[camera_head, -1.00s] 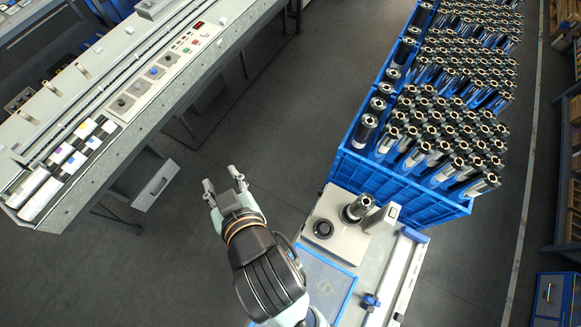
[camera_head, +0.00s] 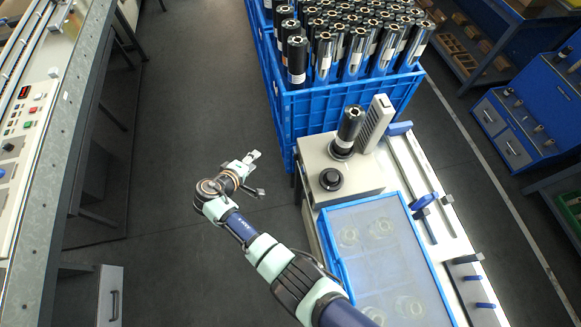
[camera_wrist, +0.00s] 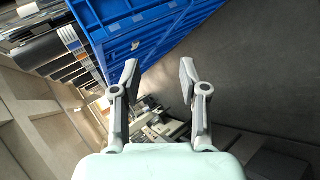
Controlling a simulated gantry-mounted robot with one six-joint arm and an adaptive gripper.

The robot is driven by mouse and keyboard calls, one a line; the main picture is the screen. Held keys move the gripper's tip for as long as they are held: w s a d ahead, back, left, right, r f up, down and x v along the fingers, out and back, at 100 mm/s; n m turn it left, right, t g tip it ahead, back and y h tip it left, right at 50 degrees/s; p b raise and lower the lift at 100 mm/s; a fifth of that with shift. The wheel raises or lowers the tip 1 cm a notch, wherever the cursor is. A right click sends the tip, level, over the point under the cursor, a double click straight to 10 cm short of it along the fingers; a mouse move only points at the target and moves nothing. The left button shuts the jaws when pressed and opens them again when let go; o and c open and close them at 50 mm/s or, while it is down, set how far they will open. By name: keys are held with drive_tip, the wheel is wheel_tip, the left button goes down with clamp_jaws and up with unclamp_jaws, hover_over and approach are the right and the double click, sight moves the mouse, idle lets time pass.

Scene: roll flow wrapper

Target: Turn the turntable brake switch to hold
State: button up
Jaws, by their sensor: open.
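My gripper (camera_head: 256,174) is open and empty over the floor gap, left of a grey box unit (camera_head: 365,180) in the head view. The wrist view also shows its two fingers (camera_wrist: 159,75) spread with nothing between them. A black round knob-like part (camera_head: 331,179) is on top of the box. Behind it a dark roll (camera_head: 350,128) stands upright on a round base, beside a grey slotted block (camera_head: 374,122). My gripper is apart from all of these. I cannot tell which part is the turntable brake switch; no hold marking is readable.
A blue crate (camera_head: 335,101) full of dark rolls stands behind the box. A blue-rimmed tray (camera_head: 330,245) with a translucent cover lies in front. A long machine with a button panel (camera_head: 28,130) runs along the left. Open floor (camera_head: 190,110) lies between.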

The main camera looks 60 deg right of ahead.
sight(296, 157)
drive_tip(key=s+d+f+n+g+h+b, duration=0.1)
drive_tip(key=s+d+f+n+b, duration=0.1)
drive_tip(key=s+d+f+b, duration=0.2)
drive_tip(key=s+d+f+n+g+h+b, duration=0.1)
drive_tip(key=s+d+f+n+b, duration=0.1)
drive_tip(key=d+f+b, duration=0.6)
wheel_tip(296, 157, down, 5)
drive_tip(key=s+d, duration=0.1)
drive_tip(key=d, duration=0.1)
drive_tip(key=shift+s+d+g+h, duration=0.3)
drive_tip(key=shift+s+d, duration=0.1)
drive_tip(key=shift+c, duration=0.4)
clamp_jaws()
